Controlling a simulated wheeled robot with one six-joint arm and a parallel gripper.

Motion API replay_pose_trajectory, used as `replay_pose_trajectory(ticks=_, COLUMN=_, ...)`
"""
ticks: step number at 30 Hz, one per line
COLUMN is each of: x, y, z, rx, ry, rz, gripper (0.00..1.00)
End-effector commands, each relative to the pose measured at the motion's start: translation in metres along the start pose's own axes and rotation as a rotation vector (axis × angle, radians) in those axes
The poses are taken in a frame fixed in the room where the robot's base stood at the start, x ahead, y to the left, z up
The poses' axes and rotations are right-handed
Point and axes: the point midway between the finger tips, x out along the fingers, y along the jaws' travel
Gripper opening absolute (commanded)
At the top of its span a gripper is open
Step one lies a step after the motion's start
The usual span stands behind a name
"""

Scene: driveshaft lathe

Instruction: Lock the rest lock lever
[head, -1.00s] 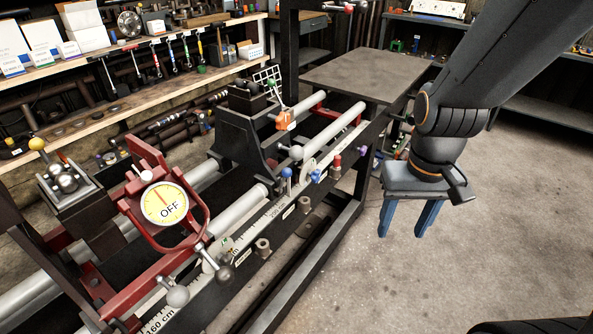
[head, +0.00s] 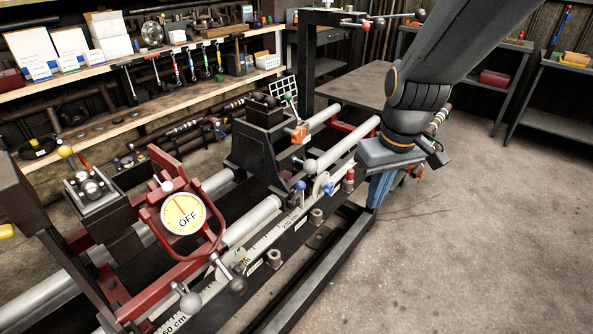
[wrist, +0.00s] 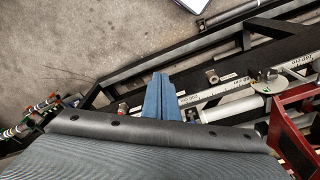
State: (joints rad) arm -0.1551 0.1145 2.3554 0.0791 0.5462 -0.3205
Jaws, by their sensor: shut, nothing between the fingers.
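My gripper (head: 378,192) has blue fingers, pressed together and pointing down beside the lathe's front rail. In the wrist view the shut fingers (wrist: 158,97) lie over the rail's edge, with nothing seen between them. A black rest (head: 262,143) stands on the rails to the left of my gripper. Around it are a lever with a pale ball end (head: 309,165), a blue knob (head: 300,186) and a red knob (head: 349,175). I cannot tell which of these is the rest lock lever. My gripper is apart from the pale-ball lever and the blue knob.
A red carriage with a yellow dial reading OFF (head: 184,213) sits nearer on the left, with ball-ended handles below it. A graduated scale (head: 262,246) runs along the front rail. A dark table (head: 365,84) stands behind. The floor (head: 470,230) on the right is clear.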

Motion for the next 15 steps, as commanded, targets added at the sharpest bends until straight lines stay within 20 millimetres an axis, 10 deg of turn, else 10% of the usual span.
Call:
replay_pose_trajectory(ticks=6, x=-0.038, y=-0.074, z=-0.11, rx=-0.438, ry=0.107, rz=-0.038, gripper=0.0)
replay_pose_trajectory(ticks=15, x=-0.063, y=-0.137, z=-0.171, rx=-0.735, ry=0.187, rz=-0.057, gripper=0.0)
